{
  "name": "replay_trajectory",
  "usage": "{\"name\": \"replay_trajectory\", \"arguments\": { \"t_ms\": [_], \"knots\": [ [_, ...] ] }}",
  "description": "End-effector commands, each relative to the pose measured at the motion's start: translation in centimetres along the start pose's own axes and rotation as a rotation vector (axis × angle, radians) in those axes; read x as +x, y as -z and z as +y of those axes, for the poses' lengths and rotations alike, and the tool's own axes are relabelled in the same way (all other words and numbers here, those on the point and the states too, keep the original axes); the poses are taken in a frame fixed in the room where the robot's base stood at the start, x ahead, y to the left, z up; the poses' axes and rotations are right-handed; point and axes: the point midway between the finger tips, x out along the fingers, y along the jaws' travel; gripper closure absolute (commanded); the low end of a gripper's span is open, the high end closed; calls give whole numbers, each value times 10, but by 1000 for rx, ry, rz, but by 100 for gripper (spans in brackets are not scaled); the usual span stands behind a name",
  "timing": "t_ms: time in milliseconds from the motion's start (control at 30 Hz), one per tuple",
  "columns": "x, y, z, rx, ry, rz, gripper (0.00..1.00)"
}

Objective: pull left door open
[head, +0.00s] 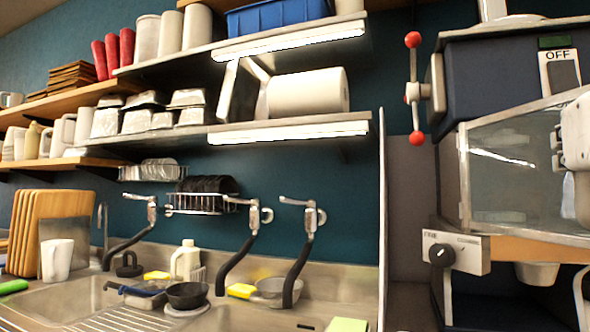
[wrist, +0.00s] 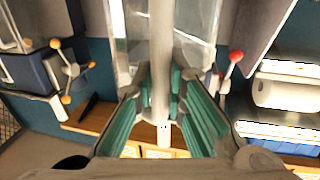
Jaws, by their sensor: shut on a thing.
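The machine's glass-fronted case (head: 520,175) stands at the right of the head view, under a dark top housing. Its clear panels also show in the wrist view (wrist: 195,35). A pale upright bar (wrist: 160,45), apparently the door's handle or edge, runs down the middle of the wrist view. My gripper (wrist: 162,85) has its teal-padded fingers on both sides of this bar and is shut on it. In the head view only pale parts of my arm show at the right edge, and the fingertips cannot be made out. Whether the door stands ajar cannot be told.
A red-balled lever (head: 413,90) sticks out left of the machine's top. A knob box (head: 455,252) juts out below the glass. A sink (head: 80,300) with taps and loaded shelves (head: 290,131) lie to the left. The wrist view shows another ball-ended lever (wrist: 62,70).

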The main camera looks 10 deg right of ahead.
Motion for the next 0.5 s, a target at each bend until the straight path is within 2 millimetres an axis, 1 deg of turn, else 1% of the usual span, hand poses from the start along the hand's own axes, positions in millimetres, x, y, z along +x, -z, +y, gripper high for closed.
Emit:
{"name": "replay_trajectory", "arguments": {
  "t_ms": [233, 500],
  "knots": [
    [-4, -1, -6, -4, 0, -3, 100],
    [-5, -1, -6, -3, -3, -3, 100]
  ]
}}
